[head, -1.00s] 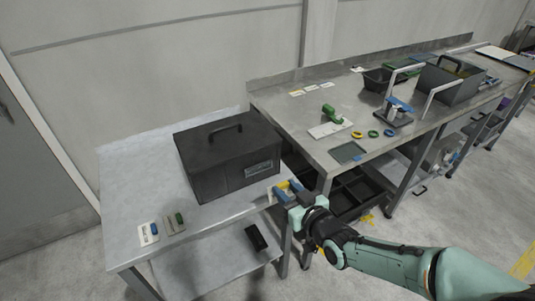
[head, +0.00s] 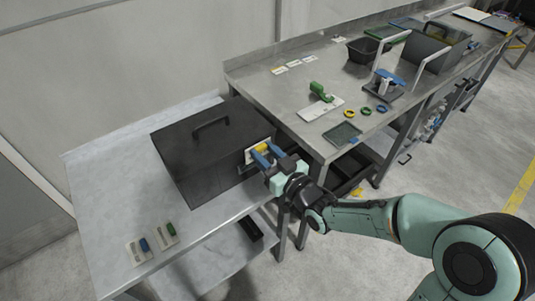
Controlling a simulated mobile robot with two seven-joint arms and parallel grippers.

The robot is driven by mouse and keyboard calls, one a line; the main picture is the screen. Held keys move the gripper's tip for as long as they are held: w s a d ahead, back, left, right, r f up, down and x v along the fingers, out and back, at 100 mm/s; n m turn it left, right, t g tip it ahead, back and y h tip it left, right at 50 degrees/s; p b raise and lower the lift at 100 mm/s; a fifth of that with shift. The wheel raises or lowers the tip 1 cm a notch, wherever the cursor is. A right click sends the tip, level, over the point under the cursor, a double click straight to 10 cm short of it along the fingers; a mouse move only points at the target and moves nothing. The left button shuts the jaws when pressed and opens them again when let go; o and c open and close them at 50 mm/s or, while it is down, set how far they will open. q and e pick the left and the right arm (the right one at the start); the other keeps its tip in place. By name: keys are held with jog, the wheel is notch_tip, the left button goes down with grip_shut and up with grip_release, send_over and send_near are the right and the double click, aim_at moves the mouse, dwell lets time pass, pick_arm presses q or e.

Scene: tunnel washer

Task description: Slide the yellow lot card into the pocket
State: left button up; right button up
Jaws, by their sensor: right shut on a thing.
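The yellow lot card (head: 262,147), with a white part around its yellow, is held upright by my right gripper (head: 266,157) at the right face of the dark grey box (head: 200,150). My right gripper is shut on the card. The pocket seen on that face is now mostly hidden behind the card and fingers, so I cannot tell whether the card is inside it or only in front. My left gripper is not in view.
Two small plates with a blue and a green piece (head: 166,233) lie on the left table's front part. The steel bench (head: 300,85) at the right holds a green-handled tool (head: 320,92), coloured rings (head: 365,111), a black bin (head: 366,50) and several cards (head: 294,63).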

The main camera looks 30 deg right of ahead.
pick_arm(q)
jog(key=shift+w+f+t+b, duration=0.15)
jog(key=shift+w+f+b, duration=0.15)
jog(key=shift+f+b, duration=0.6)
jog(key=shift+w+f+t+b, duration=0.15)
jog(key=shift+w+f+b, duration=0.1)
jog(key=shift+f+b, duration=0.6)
pick_arm(e)
jog(key=w+f, duration=0.3)
jog(key=f, duration=0.2)
jog(key=shift+w+a, duration=0.2)
jog(key=shift+w, duration=0.1)
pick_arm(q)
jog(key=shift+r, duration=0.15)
